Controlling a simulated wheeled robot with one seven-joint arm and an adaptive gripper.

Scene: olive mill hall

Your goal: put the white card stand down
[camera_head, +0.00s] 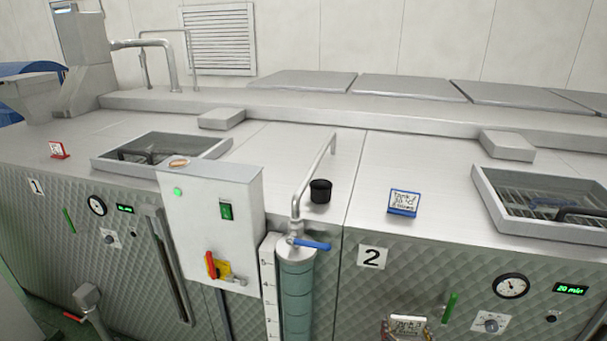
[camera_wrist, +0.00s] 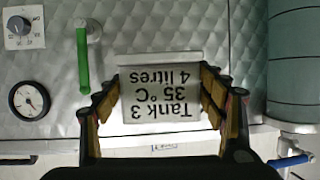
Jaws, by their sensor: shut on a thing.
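The white card stand (camera_wrist: 160,58) carries a card reading "Tank 3, 35 °C, 4 litres", which appears upside down in the wrist view. My gripper (camera_wrist: 162,90) is shut on it, with a finger on each side. In the head view the stand (camera_head: 408,323) and my gripper (camera_head: 404,334) are at the bottom edge, in front of the quilted tank front and below the tank top. Most of my gripper is cut off there.
A blue card stand (camera_head: 403,203) and a black cup (camera_head: 320,190) stand on the metal tank top (camera_head: 420,165). A red card stand (camera_head: 58,150) is at far left. A control box (camera_head: 212,225), a pipe (camera_head: 315,175) and an open basin (camera_head: 545,225) rise around the clear metal.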

